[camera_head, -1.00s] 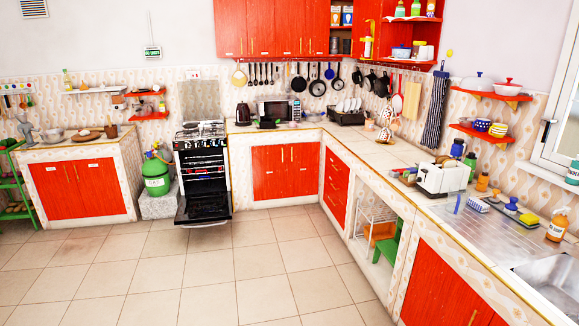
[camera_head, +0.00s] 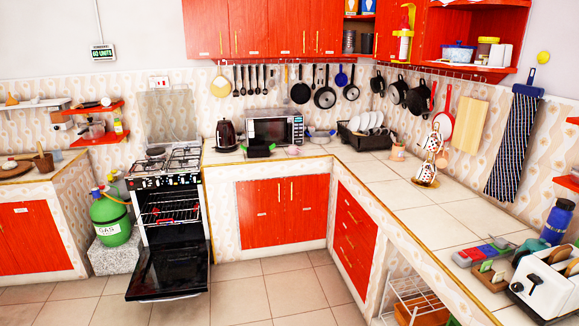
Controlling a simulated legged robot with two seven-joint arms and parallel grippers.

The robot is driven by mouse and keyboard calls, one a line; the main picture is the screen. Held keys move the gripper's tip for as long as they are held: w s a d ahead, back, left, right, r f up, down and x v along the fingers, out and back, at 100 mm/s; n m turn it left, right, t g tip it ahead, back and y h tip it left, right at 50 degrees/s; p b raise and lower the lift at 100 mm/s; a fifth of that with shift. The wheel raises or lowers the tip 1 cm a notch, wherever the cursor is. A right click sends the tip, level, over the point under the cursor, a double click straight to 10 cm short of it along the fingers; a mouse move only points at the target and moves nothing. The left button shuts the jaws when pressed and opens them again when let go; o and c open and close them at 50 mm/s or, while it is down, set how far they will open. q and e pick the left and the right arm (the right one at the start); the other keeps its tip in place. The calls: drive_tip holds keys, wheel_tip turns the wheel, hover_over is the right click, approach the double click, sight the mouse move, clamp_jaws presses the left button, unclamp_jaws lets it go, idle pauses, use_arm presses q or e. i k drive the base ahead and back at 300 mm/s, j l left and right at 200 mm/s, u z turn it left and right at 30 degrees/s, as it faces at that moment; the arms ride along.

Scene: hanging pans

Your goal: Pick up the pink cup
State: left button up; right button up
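A small pink object (camera_head: 293,150) sits on the back counter just in front of the microwave. It looks like the pink cup, but it is too small to tell for sure. A peach-coloured cup or jar (camera_head: 397,152) stands on the counter near the back right corner. White cups with a dark red pattern (camera_head: 432,145) hang on a stand on the right counter. Neither of my grippers is in view.
The oven door (camera_head: 168,270) hangs open low over the floor. A dish rack (camera_head: 364,134), the microwave (camera_head: 275,130) and a kettle (camera_head: 227,135) stand on the counter. A toaster (camera_head: 545,285) is at the right. The tiled floor (camera_head: 270,285) in front is clear.

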sight(293, 150)
drive_tip(key=i, duration=2.65)
drive_tip(key=i+j+z, duration=0.15)
drive_tip(key=i+z, duration=0.25)
drive_tip(key=i, duration=0.25)
drive_tip(key=i+j+z, duration=0.4)
drive_tip(key=i, duration=0.25)
drive_tip(key=i+j+z, duration=0.45)
drive_tip(key=i+j, duration=0.05)
drive_tip(key=i, duration=0.1)
